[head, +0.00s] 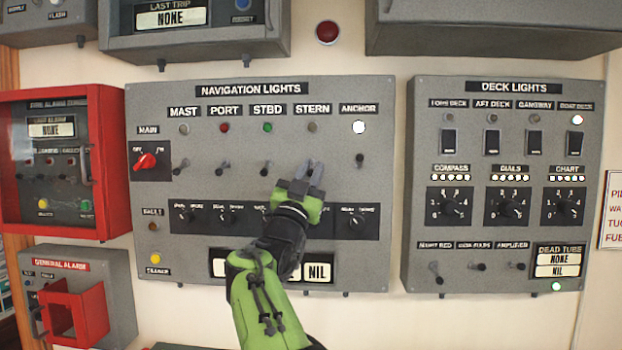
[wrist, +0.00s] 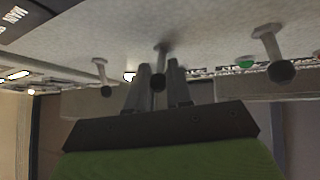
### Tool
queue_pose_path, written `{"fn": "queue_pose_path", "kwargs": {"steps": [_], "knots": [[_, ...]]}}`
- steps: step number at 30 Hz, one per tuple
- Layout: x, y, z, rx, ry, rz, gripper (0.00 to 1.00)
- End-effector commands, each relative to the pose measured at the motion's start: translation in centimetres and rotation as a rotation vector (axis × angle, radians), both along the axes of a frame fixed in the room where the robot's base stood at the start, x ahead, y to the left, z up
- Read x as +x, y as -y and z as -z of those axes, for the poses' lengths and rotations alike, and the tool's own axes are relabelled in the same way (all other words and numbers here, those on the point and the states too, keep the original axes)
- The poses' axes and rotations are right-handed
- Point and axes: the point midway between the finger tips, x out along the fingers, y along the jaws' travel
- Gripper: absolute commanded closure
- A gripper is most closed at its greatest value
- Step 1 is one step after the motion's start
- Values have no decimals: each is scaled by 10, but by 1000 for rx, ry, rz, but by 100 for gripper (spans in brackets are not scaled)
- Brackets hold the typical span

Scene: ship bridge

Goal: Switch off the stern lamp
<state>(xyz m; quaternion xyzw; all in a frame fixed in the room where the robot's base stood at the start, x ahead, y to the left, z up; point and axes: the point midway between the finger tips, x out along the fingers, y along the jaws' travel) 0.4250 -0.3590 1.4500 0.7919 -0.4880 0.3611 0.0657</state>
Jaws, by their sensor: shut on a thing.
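The navigation lights panel (head: 374,100) is in the middle of the head view. The stern lamp (head: 313,127), under the STERN label, looks dull grey-brown and unlit. My gripper (head: 315,175) is just below this lamp, in front of the stern switch. In the wrist view my gripper (wrist: 159,80) has its two fingers on either side of the stern toggle lever (wrist: 159,62) and is shut on it. In the head view the fingers mostly hide this lever.
The anchor lever (head: 360,159) stands to the right of my gripper and the starboard lever (head: 267,167) to the left. The anchor lamp (head: 359,127) glows white. A row of knobs (head: 228,217) lies below. The deck lights panel (head: 503,180) is further right.

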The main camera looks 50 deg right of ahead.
Motion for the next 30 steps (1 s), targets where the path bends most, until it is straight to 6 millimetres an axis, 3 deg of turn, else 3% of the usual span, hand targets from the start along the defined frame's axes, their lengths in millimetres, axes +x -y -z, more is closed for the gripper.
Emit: {"fn": "queue_pose_path", "kwargs": {"steps": [8, 9, 14, 23, 30], "knots": [[2, 1, 3, 4, -6, -1, 100], [2, 1, 3, 4, -6, -1, 78], [2, 0, 2, 3, -4, -1, 56], [0, -2, 4, 2, -2, -1, 56], [-13, -42, 43, 1, -4, -5, 56]]}}
